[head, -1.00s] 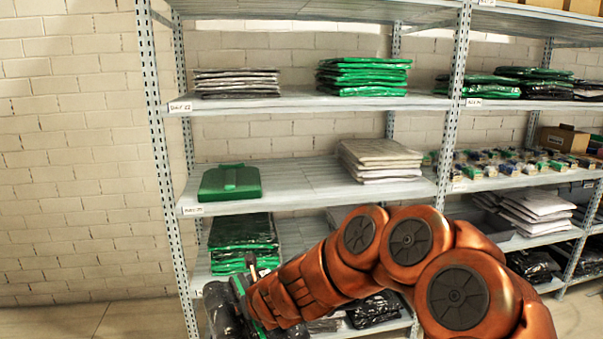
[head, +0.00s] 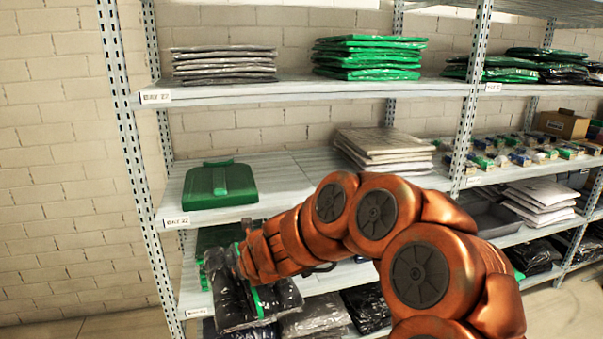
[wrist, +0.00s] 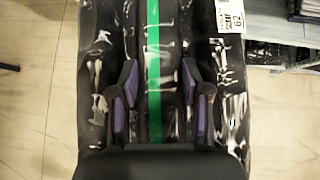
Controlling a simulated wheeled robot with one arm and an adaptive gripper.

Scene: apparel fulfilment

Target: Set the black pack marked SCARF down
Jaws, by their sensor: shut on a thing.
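A glossy black pack (head: 226,300) with a green stripe hangs at the lower left in the head view, in front of the lower shelves. In the wrist view the same black pack (wrist: 100,50) fills the middle, with its green stripe running lengthwise and a white label at its upper right. I cannot read SCARF on it. My gripper (wrist: 158,95) is shut on this pack, its fingers lying either side of the stripe. In the head view my gripper (head: 240,262) partly hides the pack. Floor shows beside the pack in the wrist view.
A green case (head: 220,186) lies on the middle shelf (head: 290,178), with clear shelf to its right before a stack of pale packs (head: 385,148). The upper shelf holds grey packs (head: 224,66) and green packs (head: 368,58). Dark packs (head: 366,306) lie on the bottom shelf. A metal upright (head: 127,160) stands left.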

